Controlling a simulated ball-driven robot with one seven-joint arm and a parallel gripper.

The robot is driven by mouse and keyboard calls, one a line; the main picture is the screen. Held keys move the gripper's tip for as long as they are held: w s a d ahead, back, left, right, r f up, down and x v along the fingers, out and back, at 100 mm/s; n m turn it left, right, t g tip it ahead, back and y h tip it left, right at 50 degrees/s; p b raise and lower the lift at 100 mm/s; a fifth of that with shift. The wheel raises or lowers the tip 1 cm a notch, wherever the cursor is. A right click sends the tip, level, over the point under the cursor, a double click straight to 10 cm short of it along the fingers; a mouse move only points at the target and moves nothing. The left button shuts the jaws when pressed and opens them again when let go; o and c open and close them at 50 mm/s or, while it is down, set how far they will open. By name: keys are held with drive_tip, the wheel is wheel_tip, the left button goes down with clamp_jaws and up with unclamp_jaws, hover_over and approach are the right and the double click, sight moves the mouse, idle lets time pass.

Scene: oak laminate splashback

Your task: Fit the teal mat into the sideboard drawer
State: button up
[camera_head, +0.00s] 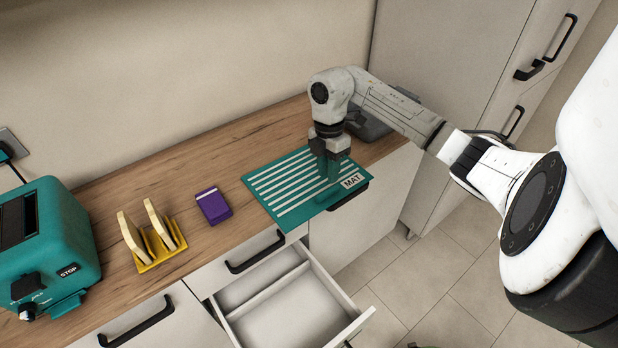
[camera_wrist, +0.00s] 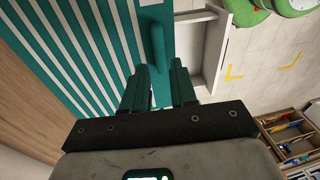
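The teal mat (camera_head: 275,187) has white stripes and a MAT label. It lies flat on the wooden counter, its front edge at the counter's front. A raised teal grip (camera_wrist: 157,45) runs along its front part. My gripper (camera_head: 328,176) is over the mat, left of the label, and hides part of it. In the wrist view my gripper (camera_wrist: 160,85) has its fingers apart near the grip's near end, with nothing seen clasped.
On the counter (camera_head: 190,170) left of the mat are a purple box (camera_head: 213,206), a yellow rack (camera_head: 160,254) with toast and a teal toaster (camera_head: 55,240). A grey object (camera_head: 372,125) stands behind my arm. A tall cabinet (camera_head: 455,50) rises at the back right.

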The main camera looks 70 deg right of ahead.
sight(329, 189)
drive_tip(key=shift+s+a+f+p, duration=0.1)
drive_tip(key=shift+f+p, duration=0.1)
drive_tip(key=shift+f, duration=0.75)
drive_tip(key=shift+s+f+p, duration=0.15)
drive_tip(key=shift+f+p, duration=0.1)
drive_tip(key=shift+f, duration=0.7)
drive_tip(key=shift+s+a+f+p, duration=0.1)
drive_tip(key=shift+f+p, duration=0.1)
drive_tip(key=shift+f, duration=0.75)
drive_tip(key=shift+c, duration=0.3)
clamp_jaws()
